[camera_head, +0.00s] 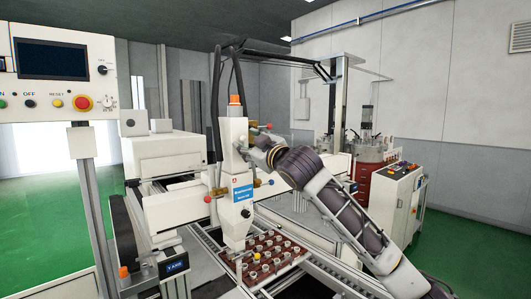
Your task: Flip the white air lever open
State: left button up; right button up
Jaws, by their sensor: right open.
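The white potting head (236,185) with a blue label stands upright in the middle, over a red-brown tray (285,243) of small white parts. My right arm reaches in from the lower right. Its right gripper (256,144) is open beside the upper right side of the head, close to small brass-coloured and red fittings. The white air lever cannot be made out clearly; it is too small here or hidden by the gripper. I cannot tell whether a finger touches it. My left gripper is not in view.
A control panel (55,75) on a post stands at the left. Black hoses (216,100) rise beside the head to an overhead frame. A white cabinet (165,155) stands behind at left. Green floor lies clear at far right.

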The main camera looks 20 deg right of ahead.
jog(key=v, duration=0.9)
jog(key=shift+f, duration=0.1)
dwell(0.5)
